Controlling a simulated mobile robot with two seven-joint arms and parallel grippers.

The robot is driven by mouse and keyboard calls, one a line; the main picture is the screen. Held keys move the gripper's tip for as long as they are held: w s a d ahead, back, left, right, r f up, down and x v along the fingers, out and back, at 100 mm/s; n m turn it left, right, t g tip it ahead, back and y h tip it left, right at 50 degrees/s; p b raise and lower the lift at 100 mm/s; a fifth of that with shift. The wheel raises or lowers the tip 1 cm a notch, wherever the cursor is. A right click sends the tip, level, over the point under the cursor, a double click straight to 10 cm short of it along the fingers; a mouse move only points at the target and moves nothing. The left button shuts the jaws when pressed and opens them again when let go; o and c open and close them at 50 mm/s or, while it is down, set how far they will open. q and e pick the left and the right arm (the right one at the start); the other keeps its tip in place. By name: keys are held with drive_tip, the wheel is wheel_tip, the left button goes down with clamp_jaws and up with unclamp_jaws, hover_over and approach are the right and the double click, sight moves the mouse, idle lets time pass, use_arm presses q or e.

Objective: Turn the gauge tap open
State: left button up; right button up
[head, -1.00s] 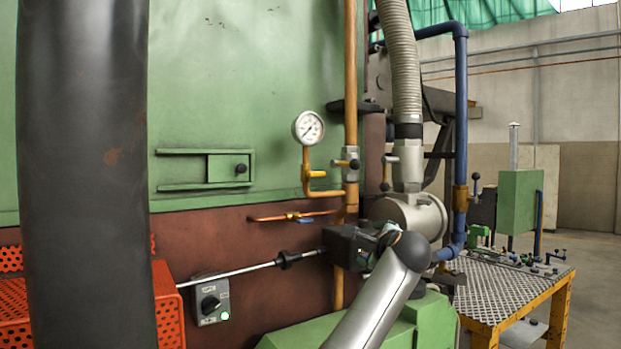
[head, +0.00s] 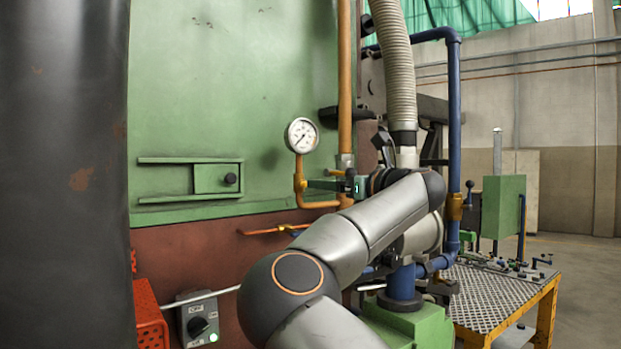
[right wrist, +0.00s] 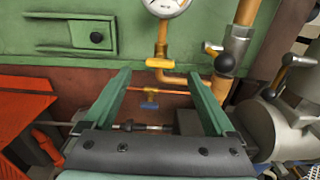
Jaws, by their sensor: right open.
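The pressure gauge (head: 301,135) has a white round dial and stands on a thin orange pipe. The gauge tap (head: 299,184), with a yellow handle, sits on that pipe just below the dial. In the right wrist view the tap's yellow handle (right wrist: 163,63) lies crosswise to the pipe. My right gripper (head: 322,184) is open, with its green fingers pointing at the tap. In the right wrist view the handle appears between and just beyond the fingertips (right wrist: 158,76); I see no contact. My left gripper is not in view.
A blue-handled tap (right wrist: 149,106) is on a thin orange pipe below. A larger valve with a black-knobbed lever (right wrist: 225,63) is just right of the gauge pipe. A switch box (head: 198,318) is low on the wall. A dark column (head: 60,170) stands at the left.

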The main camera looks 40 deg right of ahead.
drive_tip(key=w, duration=0.2)
drive_tip(key=w+p, duration=0.1)
drive_tip(key=w, duration=0.2)
drive_tip(key=w+d+p, duration=0.1)
drive_tip(key=w, duration=0.2)
drive_tip(key=shift+w, duration=0.1)
drive_tip(key=c, duration=1.4)
